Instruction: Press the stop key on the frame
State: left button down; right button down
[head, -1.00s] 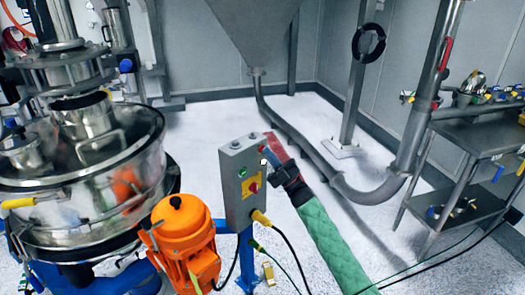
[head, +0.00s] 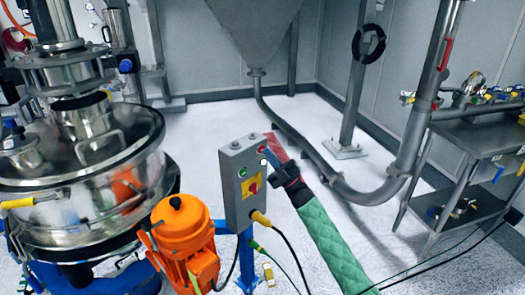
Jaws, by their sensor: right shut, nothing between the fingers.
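A grey control box (head: 239,190) stands on a blue post near the middle of the head view. Its front has a green button (head: 242,172) and a yellow plate with a red knob (head: 254,188). A small white round part (head: 264,162) shows at its right edge. I cannot tell which part is the stop key. My right gripper (head: 269,149), reddish at its end, reaches in from the lower right on a green-sleeved arm. It is shut and empty, with its tips close to the box's upper right side. Whether they touch the box cannot be told. My left gripper is not in view.
A large steel sifter (head: 75,190) fills the left, with an orange motor (head: 182,235) just left of the box. Cables hang below the box. A steel pipe (head: 365,195) and a metal table (head: 470,140) stand right.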

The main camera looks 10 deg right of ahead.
jog(key=shift+s+d, duration=0.3)
jog(key=shift+s, duration=0.15)
jog(key=s+d, duration=0.2)
jog(key=s, duration=0.2)
jog(key=shift+s+d+p, duration=0.1)
jog(key=shift+d+p, duration=0.25)
jog(key=shift+d, duration=0.05)
dwell(0.7)
